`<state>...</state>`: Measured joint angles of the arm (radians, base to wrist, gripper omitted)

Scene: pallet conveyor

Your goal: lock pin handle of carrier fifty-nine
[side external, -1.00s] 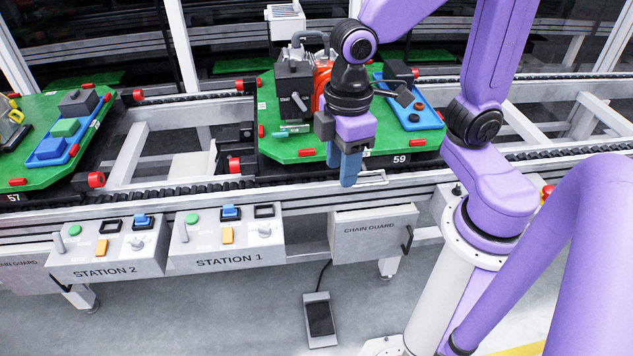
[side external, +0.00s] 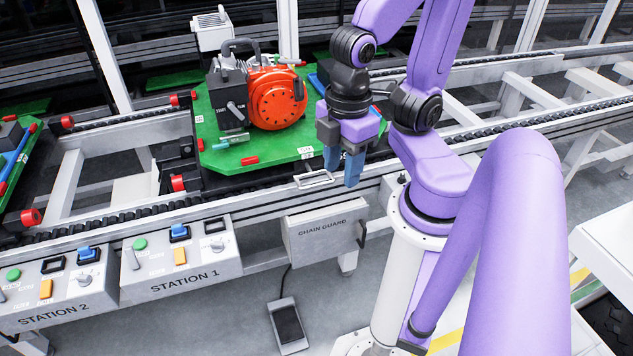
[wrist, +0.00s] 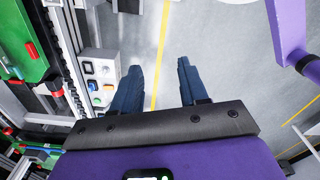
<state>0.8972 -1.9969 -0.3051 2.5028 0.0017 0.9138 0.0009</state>
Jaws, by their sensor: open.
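Carrier fifty-nine, a green pallet (side external: 224,162), lies on the conveyor in the side view; its number is hidden behind my gripper. A small teal cylinder with a metal pin (side external: 231,140) lies near its front left; I cannot tell whether this is the lock pin handle. A light metal loop handle (side external: 315,179) is on the front rail, left of my gripper. My gripper (side external: 342,172) is open and empty, fingers pointing down, at the pallet's front right. The wrist view shows its two blue fingers (wrist: 160,66) apart above grey floor.
A grey machine with an orange round housing (side external: 277,98) stands on the pallet. Station 1 box (side external: 180,262) and Station 2 box (side external: 65,290) are in front, with the chain guard (side external: 325,232) to their right. A blue tray (side external: 318,84) is partly hidden behind my gripper.

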